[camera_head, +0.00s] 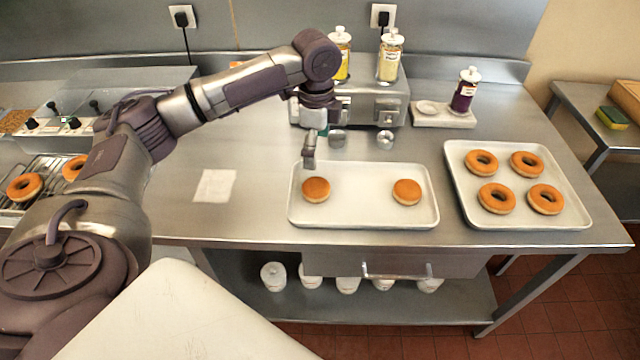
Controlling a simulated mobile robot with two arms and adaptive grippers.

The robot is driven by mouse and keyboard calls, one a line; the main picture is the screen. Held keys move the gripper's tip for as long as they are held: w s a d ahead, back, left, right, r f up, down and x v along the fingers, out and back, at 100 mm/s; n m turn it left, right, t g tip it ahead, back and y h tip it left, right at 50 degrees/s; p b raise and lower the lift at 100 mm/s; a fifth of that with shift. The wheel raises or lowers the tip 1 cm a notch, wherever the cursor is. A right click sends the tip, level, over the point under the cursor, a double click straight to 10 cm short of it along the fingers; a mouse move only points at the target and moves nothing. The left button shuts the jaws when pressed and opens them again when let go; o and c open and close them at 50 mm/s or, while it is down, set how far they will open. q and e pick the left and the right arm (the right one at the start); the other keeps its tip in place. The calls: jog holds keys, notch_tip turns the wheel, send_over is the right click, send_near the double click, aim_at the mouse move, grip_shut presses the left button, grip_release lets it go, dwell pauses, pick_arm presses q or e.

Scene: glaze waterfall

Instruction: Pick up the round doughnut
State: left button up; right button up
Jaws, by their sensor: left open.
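Two round doughnuts without holes sit on the white middle tray (362,212). One round doughnut (316,190) is at the tray's left, and the other round doughnut (407,192) is at its right. My left gripper (309,162) points down just above and behind the left round doughnut, apart from it. It is open with nothing in it, and it is seen nearly edge-on. My right gripper is not in view.
A second tray (468,218) on the right holds several ring doughnuts (497,198). Behind the middle tray stands a metal unit (362,105) with jars. A purple jar (465,90) stands farther right. A white paper square (214,185) lies on bare counter at left.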

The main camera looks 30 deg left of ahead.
pick_arm(q)
send_over(316, 184)
notch_tip(316, 184, down, 6)
jog(key=shift+w+r+p, duration=0.1)
jog(key=shift+p, duration=0.3)
jog(key=shift+f, duration=0.3)
jog(key=f+p, duration=0.1)
jog(key=f, duration=0.3)
jog(key=shift+s+f+p, duration=0.2)
jog(key=shift+f+p, duration=0.2)
jog(key=shift+f, duration=0.25)
jog(key=c, duration=1.2)
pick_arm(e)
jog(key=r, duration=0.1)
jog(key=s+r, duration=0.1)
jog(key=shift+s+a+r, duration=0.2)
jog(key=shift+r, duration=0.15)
pick_arm(q)
jog(key=shift+r, duration=0.1)
